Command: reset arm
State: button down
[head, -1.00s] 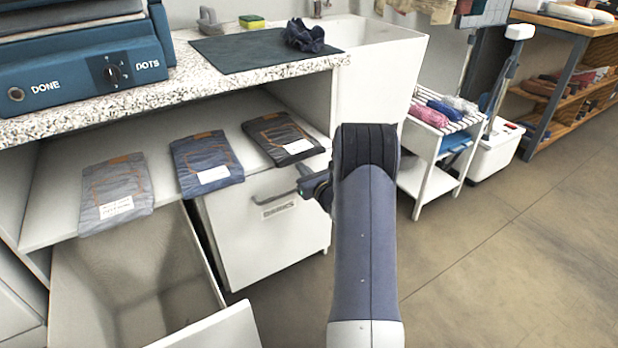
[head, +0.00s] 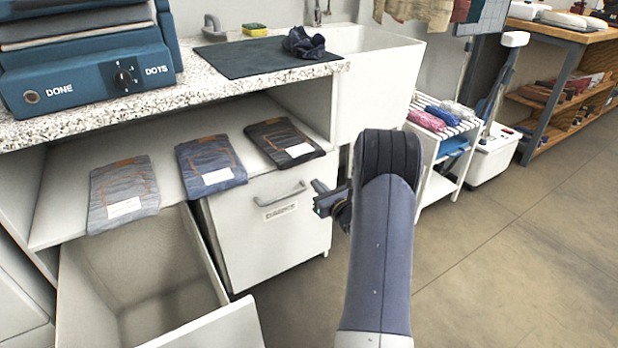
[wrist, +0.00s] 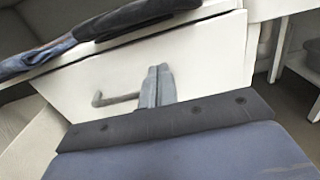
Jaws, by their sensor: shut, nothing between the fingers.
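My arm rises at the lower right of the head view, and my gripper (head: 322,199) points left from it, in front of the white cabinet's right edge. In the wrist view my gripper's fingers (wrist: 157,84) are together, with nothing between them. Behind them is the white cabinet front (head: 265,235) with a grey handle (head: 279,196).
An open, empty drawer (head: 228,325) juts out at the lower left. Folded grey jeans (head: 124,192), blue jeans (head: 211,165) and black jeans (head: 283,142) lie on the shelf. A white slatted rack (head: 437,172) stands right of my arm. Floor at right is clear.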

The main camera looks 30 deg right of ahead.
jog(key=s+p, duration=0.1)
jog(key=s, duration=0.5)
jog(key=shift+d, duration=0.1)
jog(key=b, duration=0.2)
send_over(305, 186)
dwell(0.4)
jog(key=shift+r, duration=0.1)
